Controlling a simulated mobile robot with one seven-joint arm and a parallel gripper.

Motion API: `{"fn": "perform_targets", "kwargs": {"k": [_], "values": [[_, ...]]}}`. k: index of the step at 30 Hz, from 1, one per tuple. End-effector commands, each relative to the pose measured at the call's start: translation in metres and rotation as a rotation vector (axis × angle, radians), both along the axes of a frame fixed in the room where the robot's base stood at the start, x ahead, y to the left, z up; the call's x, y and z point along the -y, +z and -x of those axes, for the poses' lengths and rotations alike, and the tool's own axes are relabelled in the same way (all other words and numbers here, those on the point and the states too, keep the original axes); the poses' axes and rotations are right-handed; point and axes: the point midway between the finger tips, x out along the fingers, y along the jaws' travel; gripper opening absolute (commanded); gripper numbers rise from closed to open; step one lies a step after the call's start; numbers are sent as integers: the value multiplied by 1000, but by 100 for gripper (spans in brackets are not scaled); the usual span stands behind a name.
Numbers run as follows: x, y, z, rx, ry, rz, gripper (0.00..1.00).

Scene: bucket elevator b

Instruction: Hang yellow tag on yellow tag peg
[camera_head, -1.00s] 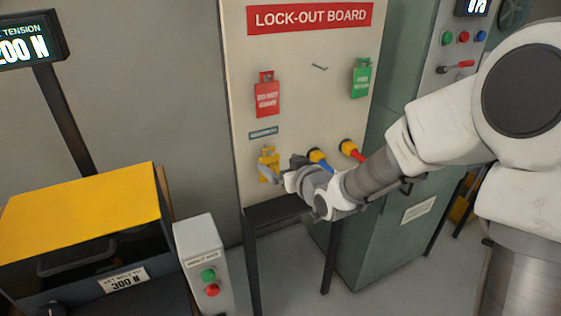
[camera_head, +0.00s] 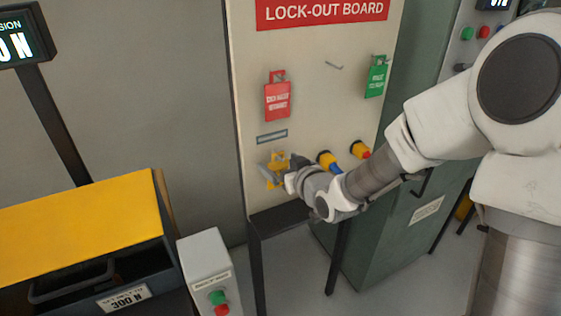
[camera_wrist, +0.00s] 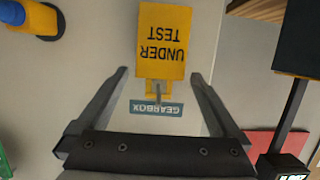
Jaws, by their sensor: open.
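The yellow tag (camera_head: 279,160) is at the lower left of the lock-out board, partly covered by my gripper. In the wrist view the tag (camera_wrist: 163,42) appears upside down, reading UNDER TEST. Its slotted end is at a small peg (camera_wrist: 156,93) beside the grey GEARBOX label (camera_wrist: 157,108), and it appears to hang there. My gripper (camera_wrist: 162,80) is open, with one finger on each side of the tag's slotted end and no visible contact. It also shows in the head view (camera_head: 275,172). An empty peg (camera_head: 333,65) sits higher, between the red and green tags.
A red tag (camera_head: 278,98) and a green tag (camera_head: 376,76) hang on the board (camera_head: 310,110). Yellow-collared plugs (camera_head: 328,161) stick out right of my gripper. A green cabinet (camera_head: 385,220) stands right, a button box (camera_head: 205,268) lower left.

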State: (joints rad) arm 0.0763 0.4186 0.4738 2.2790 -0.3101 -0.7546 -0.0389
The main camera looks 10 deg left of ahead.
Motion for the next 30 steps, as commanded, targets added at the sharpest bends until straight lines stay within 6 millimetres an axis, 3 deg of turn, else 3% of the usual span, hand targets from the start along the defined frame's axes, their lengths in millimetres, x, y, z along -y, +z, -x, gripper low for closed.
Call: {"fn": "perform_targets", "kwargs": {"k": [13,26,27,30], "values": [[1,-1,1,0,0,0,100],[1,-1,1,-1,0,-1,24],[1,-1,1,0,0,0,20],[1,-1,1,0,0,0,20]]}}
